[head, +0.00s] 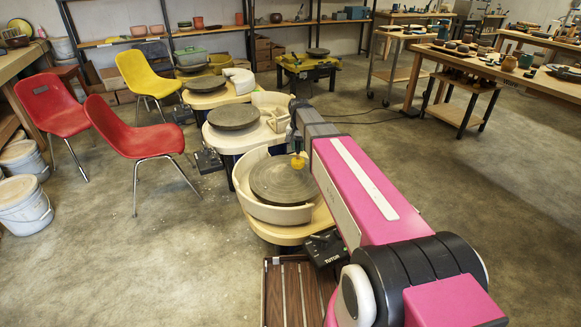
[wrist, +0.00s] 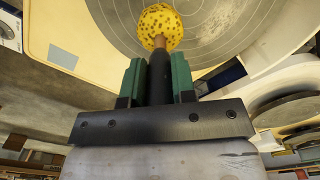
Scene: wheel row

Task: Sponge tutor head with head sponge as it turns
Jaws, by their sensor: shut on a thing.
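The tutor head is the round grey wheel head (head: 283,180) in the cream splash pan (head: 262,210) of the nearest wheel, with a TUTOR label (head: 332,261) in front. Its ringed grey face also shows in the wrist view (wrist: 225,35). My gripper (wrist: 158,75) is shut on the dark handle of the head sponge (wrist: 159,22), its green fingers on both sides. The sponge is a yellow speckled ball on a short brown stick. In the head view the sponge (head: 298,161) appears over the far right part of the wheel head. I cannot tell whether it touches, or whether the head turns.
More wheels stand in a row behind, the nearest with a grey head (head: 233,116). A red chair (head: 128,138) and a yellow chair (head: 146,76) stand to the left. A slatted wooden stool (head: 290,292) is in front. The floor to the right is open.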

